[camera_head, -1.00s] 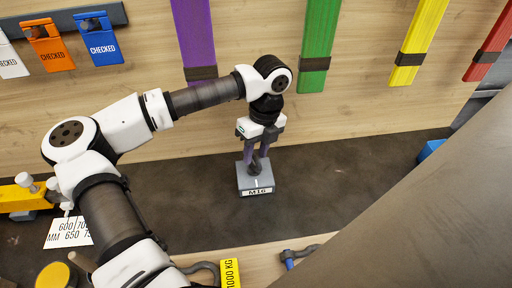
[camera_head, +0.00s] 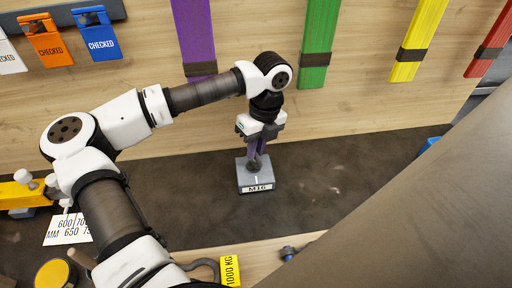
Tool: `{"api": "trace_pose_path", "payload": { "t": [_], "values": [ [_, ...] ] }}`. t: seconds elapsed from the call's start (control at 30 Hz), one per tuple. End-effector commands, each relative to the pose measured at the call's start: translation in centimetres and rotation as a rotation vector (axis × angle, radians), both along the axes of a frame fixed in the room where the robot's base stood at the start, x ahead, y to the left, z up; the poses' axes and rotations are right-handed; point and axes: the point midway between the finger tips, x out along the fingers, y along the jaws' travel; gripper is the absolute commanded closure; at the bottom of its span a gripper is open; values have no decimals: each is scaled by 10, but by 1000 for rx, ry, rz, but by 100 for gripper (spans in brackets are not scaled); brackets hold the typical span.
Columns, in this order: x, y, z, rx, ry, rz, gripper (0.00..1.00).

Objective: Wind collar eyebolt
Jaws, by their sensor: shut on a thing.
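A grey block (camera_head: 256,178) with a white label reading M16 stands on the dark bench surface. The eyebolt (camera_head: 257,162) shows only as a small dark shape at the top of the block, mostly hidden by the fingers. My gripper (camera_head: 259,158) points straight down over the block, its purplish fingers shut on the eyebolt. Whether the eyebolt's collar touches the block is too small to tell.
Purple (camera_head: 196,35), green (camera_head: 318,42), yellow (camera_head: 418,40) and red (camera_head: 492,45) slings hang on the wooden wall behind. A shackle with a yellow 1000 KG tag (camera_head: 230,271) lies in front. A large grey-brown surface (camera_head: 420,220) covers the right.

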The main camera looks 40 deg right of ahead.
Motion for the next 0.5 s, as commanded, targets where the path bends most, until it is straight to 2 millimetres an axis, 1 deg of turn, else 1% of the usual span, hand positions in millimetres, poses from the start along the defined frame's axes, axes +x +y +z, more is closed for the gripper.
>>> {"api": "trace_pose_path", "payload": {
  "t": [0.27,0.5],
  "values": [
    [0,0,-1,0,-1,-35,100],
    [0,0,-5,0,-4,-137,100]
  ]
}}
